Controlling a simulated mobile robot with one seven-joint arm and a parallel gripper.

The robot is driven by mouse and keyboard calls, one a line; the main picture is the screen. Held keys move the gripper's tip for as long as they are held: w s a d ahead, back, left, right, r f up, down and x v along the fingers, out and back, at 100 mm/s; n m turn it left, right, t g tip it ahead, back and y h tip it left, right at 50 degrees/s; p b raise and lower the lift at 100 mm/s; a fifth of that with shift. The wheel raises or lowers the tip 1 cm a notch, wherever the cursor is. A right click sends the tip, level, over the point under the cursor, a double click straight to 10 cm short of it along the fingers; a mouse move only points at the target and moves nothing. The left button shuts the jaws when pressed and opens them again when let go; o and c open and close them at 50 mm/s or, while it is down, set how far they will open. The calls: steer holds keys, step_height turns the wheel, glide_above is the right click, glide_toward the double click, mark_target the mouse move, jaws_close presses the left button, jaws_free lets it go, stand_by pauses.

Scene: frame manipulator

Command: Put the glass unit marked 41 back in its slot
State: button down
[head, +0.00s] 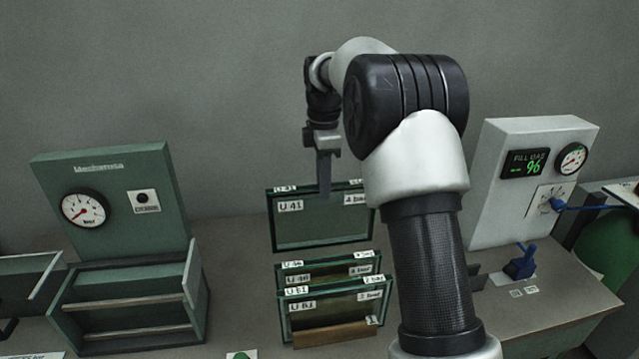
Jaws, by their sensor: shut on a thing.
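The glass unit marked 41 (300,228) is a dark-framed pane with a white "U 41" label. It hangs upright behind the other glass units. My gripper (324,185) is shut on its top edge near the middle. Several other labelled glass units (325,305) stand upright in a row in front of it, in a rack with a wooden front piece (335,334). The slots themselves are hidden behind the panes, and I cannot tell whether the unit's bottom edge touches anything.
A green machine (115,207) with a gauge and an open-fronted box (135,300) stands at the left. The table (235,290) is bare between box and rack.

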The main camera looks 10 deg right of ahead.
mark_target(323, 236)
steer(key=shift+w+f+b, duration=0.15)
steer(key=shift+f+b, duration=1.15)
steer(key=shift+f, duration=2.75)
steer(key=shift+w+f+b, duration=0.15)
steer(key=shift+f+b, duration=1.1)
steer(key=shift+f, duration=3.1)
steer(key=c, duration=1.6)
jaws_free()
steer(key=shift+o, duration=0.2)
steer(key=shift+s+f, duration=0.1)
